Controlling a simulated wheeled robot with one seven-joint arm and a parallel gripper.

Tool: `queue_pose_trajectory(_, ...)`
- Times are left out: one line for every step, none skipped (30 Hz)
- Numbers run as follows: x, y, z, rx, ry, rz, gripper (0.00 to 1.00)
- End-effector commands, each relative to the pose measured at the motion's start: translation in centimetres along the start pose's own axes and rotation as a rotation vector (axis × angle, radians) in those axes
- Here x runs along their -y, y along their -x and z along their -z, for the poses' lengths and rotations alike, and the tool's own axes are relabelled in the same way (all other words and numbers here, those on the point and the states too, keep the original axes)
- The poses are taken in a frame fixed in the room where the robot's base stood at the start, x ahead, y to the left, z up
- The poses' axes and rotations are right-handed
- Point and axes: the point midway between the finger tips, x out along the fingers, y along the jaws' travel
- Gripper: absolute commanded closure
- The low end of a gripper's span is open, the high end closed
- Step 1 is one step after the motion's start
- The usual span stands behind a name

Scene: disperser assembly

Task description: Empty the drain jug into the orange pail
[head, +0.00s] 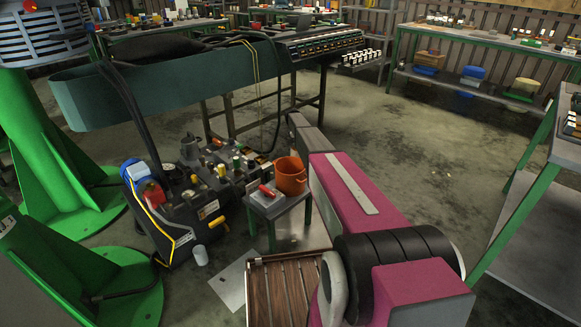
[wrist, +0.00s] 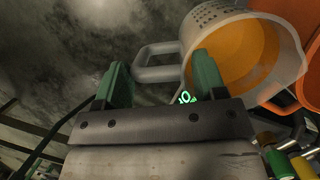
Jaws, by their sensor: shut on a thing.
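The drain jug (wrist: 243,50) is a pale, translucent vessel with a loop handle (wrist: 158,62) and rows of small dark marks on its wall. It fills the upper right of the wrist view, mouth partly toward the camera, with amber-orange showing inside. My gripper (wrist: 158,78) has green fingers on both sides of the handle and is shut on the jug there. The orange pail (wrist: 303,20) shows close beside the jug at the right edge. In the head view the pail (head: 291,178) stands upright on a small table; my gripper and the held jug cannot be made out there.
The small table (head: 270,207) also bears a red-handled tool (head: 266,190). A dark machine (head: 190,195) with coloured caps and a blue motor stands left of it. A pale cup (head: 201,256) is near the floor. Open floor (head: 450,150) lies behind and right.

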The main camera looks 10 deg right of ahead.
Motion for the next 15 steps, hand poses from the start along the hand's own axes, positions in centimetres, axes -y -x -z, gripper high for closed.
queue_pose_trajectory(0.0, 0.1, 0.0, 0.0, 0.0, 0.0, 0.77)
queue_pose_trajectory(0.0, 0.1, 0.0, 0.0, 0.0, 0.0, 0.77)
queue_pose_trajectory(0.0, 0.1, 0.0, 0.0, 0.0, 0.0, 0.77)
queue_pose_trajectory(0.0, 0.1, 0.0, 0.0, -0.001, 0.0, 0.77)
queue_pose_trajectory(0.1, 0.1, 0.0, 0.0, -0.001, -0.001, 0.77)
queue_pose_trajectory(0.1, 0.1, -0.1, -0.001, -0.002, -0.005, 0.77)
queue_pose_trajectory(0.2, 0.2, -0.1, -0.001, -0.004, -0.009, 0.77)
queue_pose_trajectory(0.3, 0.3, -0.1, 0.0, -0.005, -0.014, 0.77)
queue_pose_trajectory(0.4, 0.4, -0.1, 0.0, -0.007, -0.022, 0.77)
queue_pose_trajectory(0.5, 0.5, -0.2, 0.0, -0.01, -0.029, 0.77)
queue_pose_trajectory(0.6, 0.6, -0.2, 0.001, -0.012, -0.038, 0.77)
queue_pose_trajectory(0.8, 0.7, -0.3, 0.0, -0.016, -0.052, 0.77)
queue_pose_trajectory(0.9, 0.9, -0.3, 0.0, -0.02, -0.062, 0.77)
queue_pose_trajectory(1.1, 1.0, -0.3, 0.0, -0.023, -0.074, 0.77)
queue_pose_trajectory(1.3, 1.3, -0.4, 0.0, -0.026, -0.093, 0.77)
